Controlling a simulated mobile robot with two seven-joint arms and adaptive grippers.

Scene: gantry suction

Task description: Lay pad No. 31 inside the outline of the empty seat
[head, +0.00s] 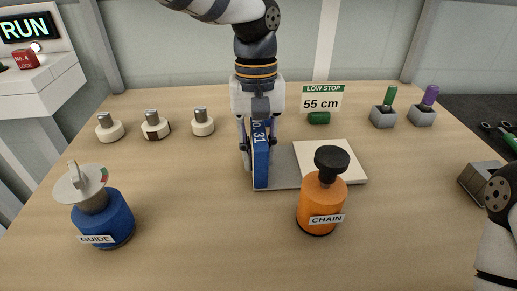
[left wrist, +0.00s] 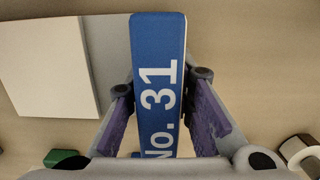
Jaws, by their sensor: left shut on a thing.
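Pad No. 31 (head: 261,165) is a blue block with white lettering. It is held on edge between the fingers of my left gripper (head: 259,146), which is shut on it, at the left part of a grey plate (head: 285,172). In the left wrist view the pad (left wrist: 158,60) stands between both fingers. A cream square pad (head: 330,160) lies on the right part of the plate; the plate's left part is bare grey. I cannot make out a seat outline, and the pad hides some of the plate. My right gripper is not in view.
An orange CHAIN pot (head: 322,205) stands in front of the plate, and a blue GUIDE pot (head: 103,222) is at front left. Several knobs and levers line the back. A green block (head: 319,118) sits below the 55 cm sign (head: 321,100). Front middle is clear.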

